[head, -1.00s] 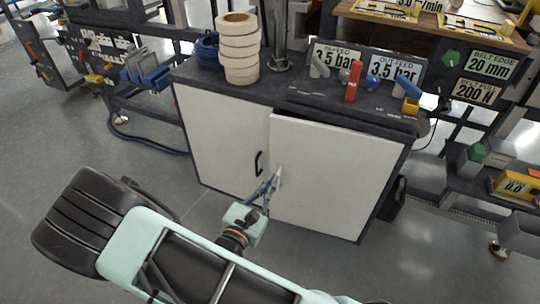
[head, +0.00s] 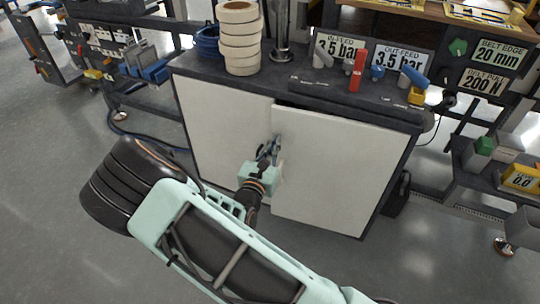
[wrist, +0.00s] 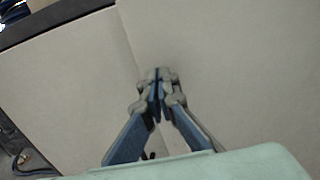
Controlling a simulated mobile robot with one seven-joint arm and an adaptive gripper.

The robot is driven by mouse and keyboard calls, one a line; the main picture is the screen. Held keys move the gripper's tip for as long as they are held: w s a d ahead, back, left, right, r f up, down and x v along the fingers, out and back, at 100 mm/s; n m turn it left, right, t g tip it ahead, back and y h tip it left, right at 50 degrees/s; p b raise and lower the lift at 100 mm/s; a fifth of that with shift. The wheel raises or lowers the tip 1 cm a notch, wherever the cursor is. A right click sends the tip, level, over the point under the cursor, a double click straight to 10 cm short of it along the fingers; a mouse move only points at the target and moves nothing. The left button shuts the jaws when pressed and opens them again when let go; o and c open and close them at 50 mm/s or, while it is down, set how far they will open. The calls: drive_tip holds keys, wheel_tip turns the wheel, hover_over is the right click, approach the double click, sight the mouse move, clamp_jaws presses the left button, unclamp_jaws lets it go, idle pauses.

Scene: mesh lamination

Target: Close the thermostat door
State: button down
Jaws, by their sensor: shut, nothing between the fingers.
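A dark-framed cabinet has two pale doors. The left door (head: 222,125) lies flat in its frame. The right door (head: 335,170) stands slightly proud of it, with a thin dark gap along its top edge. I cannot tell which door is the thermostat door; no label shows. My gripper (head: 273,145) is shut and empty, in front of the seam between the doors, by the right door's left edge. In the wrist view, the closed fingertips (wrist: 158,76) are just right of the seam, over the right door (wrist: 235,70); contact is unclear. The black handle is mostly hidden.
A low shelf with instruments (head: 490,165) stands at right. The grey floor (head: 60,210) at left is clear.

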sight(278, 133)
drive_tip(key=shift+w+d, duration=0.1)
drive_tip(key=shift+w, duration=0.35)
drive_tip(key=x, duration=0.4)
drive_tip(key=shift+w, duration=0.25)
drive_tip(key=shift+w+r, duration=0.15)
drive_tip(key=shift+r, duration=0.1)
